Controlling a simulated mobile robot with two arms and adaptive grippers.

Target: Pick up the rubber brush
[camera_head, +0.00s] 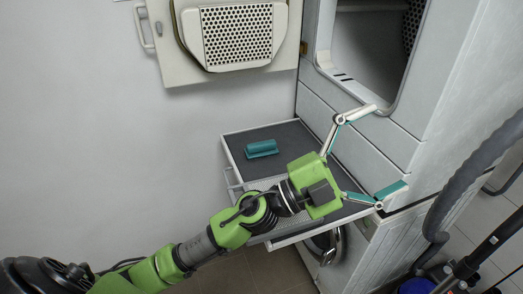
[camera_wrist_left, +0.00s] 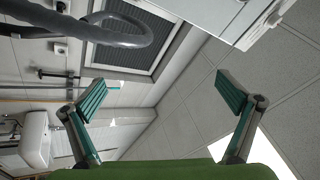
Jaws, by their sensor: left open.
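The rubber brush (camera_head: 262,149) is a small teal block with a ridge on top, in the head view. It lies on the dark surface of a pulled-out tray (camera_head: 228,158), towards its back left. My left gripper (camera_head: 375,150) is wide open and empty, to the right of the brush and apart from it. Its fingers point right, towards the dryer front. In the left wrist view the gripper (camera_wrist_left: 162,97) shows two spread teal finger pads with nothing between them, and the brush is not in that view. My right gripper is in neither view.
The dryer's open drum door (camera_head: 230,40) hangs at the upper left, with the drum opening (camera_head: 370,50) at the upper right. A grey hose (camera_head: 460,190) runs down the right side. Bare wall fills the left.

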